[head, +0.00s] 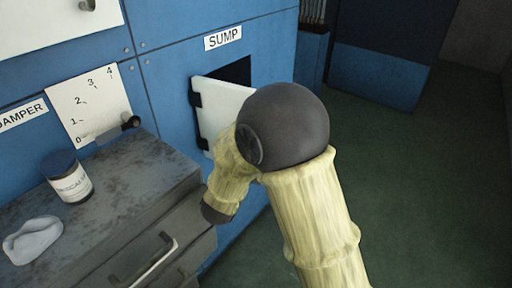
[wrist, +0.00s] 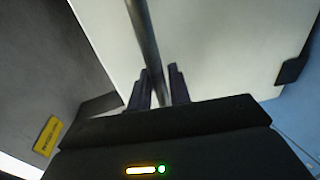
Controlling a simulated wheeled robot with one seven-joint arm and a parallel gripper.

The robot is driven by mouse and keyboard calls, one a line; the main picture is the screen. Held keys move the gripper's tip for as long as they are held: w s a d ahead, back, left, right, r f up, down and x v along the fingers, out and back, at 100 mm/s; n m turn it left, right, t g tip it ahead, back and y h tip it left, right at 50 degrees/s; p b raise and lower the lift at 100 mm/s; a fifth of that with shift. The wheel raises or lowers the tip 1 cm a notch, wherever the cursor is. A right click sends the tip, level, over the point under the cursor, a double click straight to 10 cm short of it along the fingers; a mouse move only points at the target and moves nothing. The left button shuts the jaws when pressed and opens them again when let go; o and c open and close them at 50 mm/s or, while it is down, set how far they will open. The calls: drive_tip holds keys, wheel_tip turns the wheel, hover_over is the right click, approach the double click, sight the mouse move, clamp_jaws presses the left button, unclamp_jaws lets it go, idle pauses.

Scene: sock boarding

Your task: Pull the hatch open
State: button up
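The hatch (head: 222,108) is a white panel below the SUMP label (head: 223,38), with dark hinges on its left edge. It stands ajar, and a dark opening (head: 236,72) shows above and behind it. In the wrist view, the white hatch face (wrist: 220,45) fills much of the picture, with a grey metal bar handle (wrist: 143,35) in front. My gripper (wrist: 160,82) has its two dark fingers on either side of this bar, close around it. In the head view, my arm hides the gripper, the handle and the hatch's right part.
A grey drawer cabinet (head: 150,165) with a bar handle stands left of the hatch. On it are a blue-lidded jar (head: 68,178) and a pale, flat object (head: 32,240). A dial plate with a knob (head: 130,122) is above. Green floor (head: 430,190) lies clear on the right.

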wheel_tip(320, 180, up, 10)
drive_tip(key=shift+a+f+p, duration=0.1)
drive_tip(key=shift+f+p, duration=0.05)
drive_tip(key=shift+p, duration=0.75)
